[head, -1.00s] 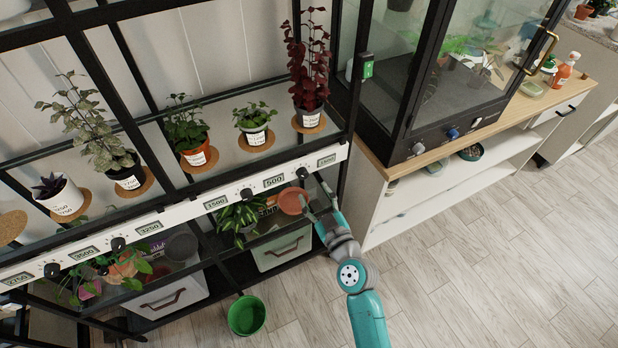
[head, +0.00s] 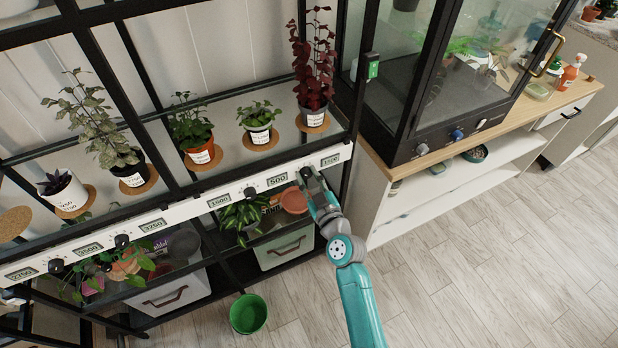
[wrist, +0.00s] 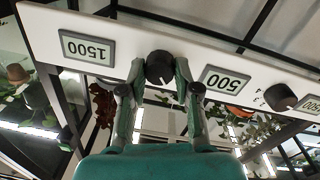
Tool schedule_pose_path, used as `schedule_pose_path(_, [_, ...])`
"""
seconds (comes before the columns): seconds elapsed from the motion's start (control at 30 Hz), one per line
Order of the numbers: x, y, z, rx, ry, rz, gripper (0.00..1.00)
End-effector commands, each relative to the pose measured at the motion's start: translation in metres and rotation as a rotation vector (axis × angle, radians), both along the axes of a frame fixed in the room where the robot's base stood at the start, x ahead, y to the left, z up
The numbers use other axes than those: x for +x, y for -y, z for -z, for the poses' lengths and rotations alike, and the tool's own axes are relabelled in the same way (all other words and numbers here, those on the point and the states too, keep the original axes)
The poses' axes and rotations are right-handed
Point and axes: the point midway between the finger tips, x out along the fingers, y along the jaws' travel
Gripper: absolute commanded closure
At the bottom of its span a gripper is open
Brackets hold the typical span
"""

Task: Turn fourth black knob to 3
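The white rail (head: 200,207) on the shelf front carries a row of black knobs between small number displays. The fourth black knob from the left (head: 305,172) sits at the rail's right end, between displays reading 500 and 1500. My gripper (head: 309,178) is at this knob, partly covering it in the head view. In the wrist view, which is upside down, the knob (wrist: 160,68) stands between the two fingertips, with a small white mark on its face. The fingers straddle it, with a slim gap on the left. Its dial numbers are hidden.
Another black knob (head: 250,192) sits left of the 500 display (head: 277,180). Potted plants stand on the shelf above, including a dark red plant (head: 314,70). A glass cabinet (head: 440,80) is close on the right. A green bucket (head: 248,314) stands on the floor.

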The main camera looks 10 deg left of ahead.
Motion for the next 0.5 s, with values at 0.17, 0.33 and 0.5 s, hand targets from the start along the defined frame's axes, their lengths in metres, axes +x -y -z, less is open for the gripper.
schedule_pose_path(0.17, [-0.0001, -0.0002, 0.0, 0.0, 0.0, 0.0, 1.0])
schedule_pose_path(0.33, [-0.0001, -0.0002, -0.0001, 0.015, -0.01, -0.001, 1.0])
schedule_pose_path(0.5, [-0.0001, -0.0002, -0.0003, 0.067, -0.046, -0.001, 1.0])
